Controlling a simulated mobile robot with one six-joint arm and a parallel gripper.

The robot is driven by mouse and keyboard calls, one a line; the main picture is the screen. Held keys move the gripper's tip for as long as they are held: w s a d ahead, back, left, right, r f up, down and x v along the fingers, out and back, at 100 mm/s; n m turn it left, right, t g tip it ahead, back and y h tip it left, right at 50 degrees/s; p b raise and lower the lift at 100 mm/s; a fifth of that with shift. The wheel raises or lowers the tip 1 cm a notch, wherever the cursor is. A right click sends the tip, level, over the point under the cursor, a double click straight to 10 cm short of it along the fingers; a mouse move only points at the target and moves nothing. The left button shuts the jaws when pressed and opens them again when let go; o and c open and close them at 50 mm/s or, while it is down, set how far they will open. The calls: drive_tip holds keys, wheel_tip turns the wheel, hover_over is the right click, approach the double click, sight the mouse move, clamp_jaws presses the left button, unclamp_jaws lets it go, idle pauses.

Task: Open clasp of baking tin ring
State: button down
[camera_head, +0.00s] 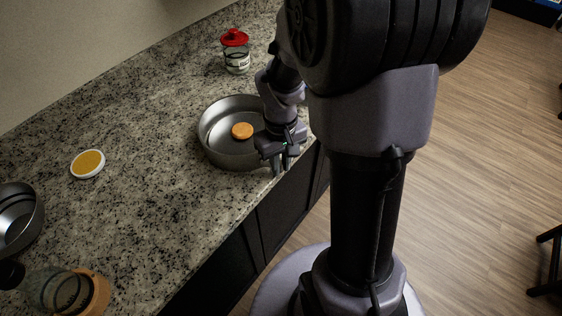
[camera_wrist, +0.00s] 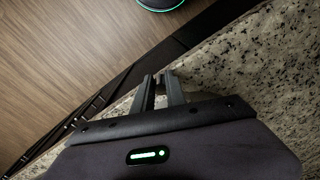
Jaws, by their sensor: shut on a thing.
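The baking tin ring (camera_head: 222,153) is a round, grey metal tin on the counter near its front edge. An orange-brown disc (camera_head: 242,130) lies inside it. My gripper (camera_head: 281,168) is at the tin's right front side, fingers pointing down close to the counter edge. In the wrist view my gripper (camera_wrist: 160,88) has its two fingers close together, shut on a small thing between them. From its place beside the tin wall this appears to be the clasp, but my fingers and wrist hide it. The tin does not show in the wrist view.
A red-lidded jar (camera_head: 235,52) stands behind the tin. A white-rimmed round lid (camera_head: 88,163) lies to the left. A metal pan (camera_head: 18,222) and a glass jar (camera_head: 50,288) are at the far left. The granite counter (camera_head: 150,205) between is clear. Its front edge drops to dark cabinets.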

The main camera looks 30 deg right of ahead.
drive_tip(key=shift+s+a+m+b, duration=0.25)
drive_tip(key=shift+a+m, duration=0.2)
drive_tip(key=shift+m, duration=0.7)
drive_tip(key=shift+s+a+m+b, duration=0.25)
drive_tip(key=shift+a+m, duration=0.25)
drive_tip(key=shift+m, duration=0.7)
drive_tip(key=shift+s+a+m+b, duration=0.2)
drive_tip(key=shift+a+m, duration=0.25)
drive_tip(key=shift+m, duration=0.7)
drive_tip(key=c, duration=1.4)
unclamp_jaws()
drive_tip(key=shift+o, duration=0.2)
wheel_tip(320, 180, up, 17)
drive_tip(key=p, duration=0.7)
drive_tip(key=shift+r, duration=0.2)
